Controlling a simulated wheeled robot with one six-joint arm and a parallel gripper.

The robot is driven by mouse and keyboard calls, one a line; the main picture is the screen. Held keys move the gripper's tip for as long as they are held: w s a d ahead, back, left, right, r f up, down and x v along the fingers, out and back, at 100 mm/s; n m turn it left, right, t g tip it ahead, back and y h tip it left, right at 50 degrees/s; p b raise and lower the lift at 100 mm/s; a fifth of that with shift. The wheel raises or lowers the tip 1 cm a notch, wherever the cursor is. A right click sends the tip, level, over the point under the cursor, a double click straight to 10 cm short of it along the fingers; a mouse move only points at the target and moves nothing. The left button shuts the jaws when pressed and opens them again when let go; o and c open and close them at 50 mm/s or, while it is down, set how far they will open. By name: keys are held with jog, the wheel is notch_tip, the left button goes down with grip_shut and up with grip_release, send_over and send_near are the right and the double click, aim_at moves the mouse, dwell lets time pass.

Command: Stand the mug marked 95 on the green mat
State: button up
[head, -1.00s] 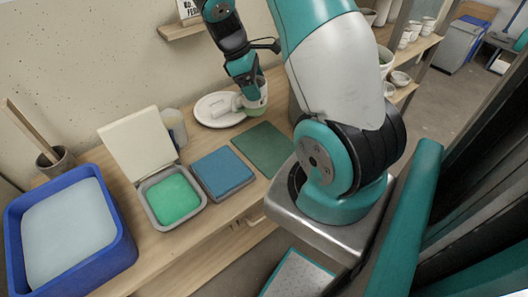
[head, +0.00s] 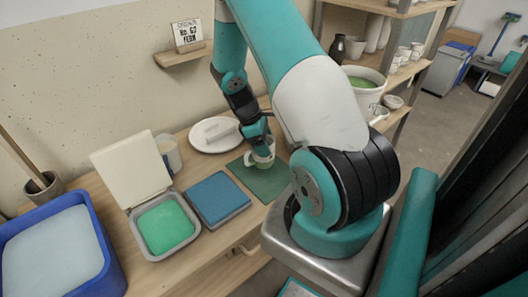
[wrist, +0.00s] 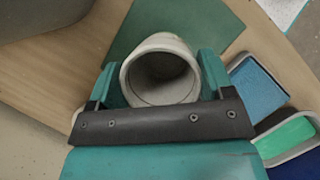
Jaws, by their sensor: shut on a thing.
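My gripper (head: 261,147) is shut on a pale mug (head: 263,157), which shows below the fingers over the back part of the green mat (head: 270,186). In the wrist view the mug (wrist: 160,73) sits between the two teal fingers (wrist: 160,78), its open mouth towards the camera. The green mat (wrist: 129,32) lies beyond it. The number on the mug is not readable. I cannot tell whether its base touches the mat. The front of the mat is bare.
A white plate (head: 198,143) with a pale piece on it stands behind the mat. A blue pad in a tray (head: 217,196), an open green glaze tray (head: 165,228) and a blue tub (head: 107,262) lie to the left. A white bucket (head: 365,97) stands to the right.

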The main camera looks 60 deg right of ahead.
jog(key=shift+f, duration=1.85)
jog(key=shift+f, duration=0.1)
jog(key=shift+f, duration=0.1)
jog(key=o, duration=1.1)
